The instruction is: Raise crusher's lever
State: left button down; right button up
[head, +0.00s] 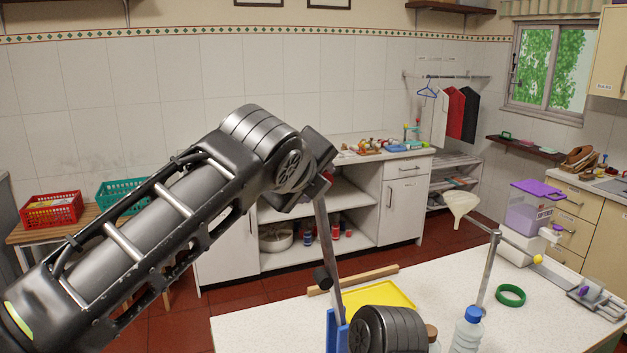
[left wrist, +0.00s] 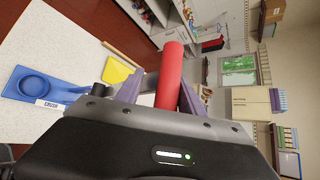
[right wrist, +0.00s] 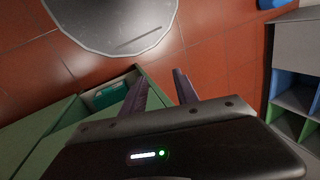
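The crusher's blue base (left wrist: 40,85) lies on the white table, with a label on it in the left wrist view. Its lever, a grey bar (head: 327,245), stands steeply up from the blue part (head: 336,332), leaning slightly left in the head view. My left gripper (head: 322,178) is at the lever's top end. In the left wrist view the red handle (left wrist: 171,75) lies between the fingers of my left gripper (left wrist: 162,85), which appear closed on it. My right gripper (right wrist: 160,75) is open and empty over the floor; it does not show in the head view.
The white table (head: 260,335) also holds a yellow tray (head: 378,299), a wooden rod (head: 352,280), a bottle (head: 467,333), a green ring (head: 510,295) and a stand with a funnel (head: 461,204). Right wrist view: a round grey top (right wrist: 115,20) and a green cabinet (right wrist: 45,135).

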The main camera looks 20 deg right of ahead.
pick_arm(q)
jog(key=c, duration=1.1)
grip_release()
jog(key=shift+s+d+f, duration=0.15)
jog(key=shift+d+f, duration=0.15)
jog(key=shift+f, duration=0.5)
jog(key=shift+d, duration=0.15)
jog(key=shift+r, duration=0.15)
jog(key=shift+s+a+r, duration=0.2)
jog(key=shift+a+r, duration=0.15)
jog(key=shift+a, duration=0.1)
jog(key=b+v, duration=0.1)
jog(key=v, duration=0.5)
jog(key=shift+s+r+b, duration=0.15)
jog(key=shift+s+b, duration=0.2)
jog(key=shift+s, duration=0.05)
jog(key=shift+a, duration=0.1)
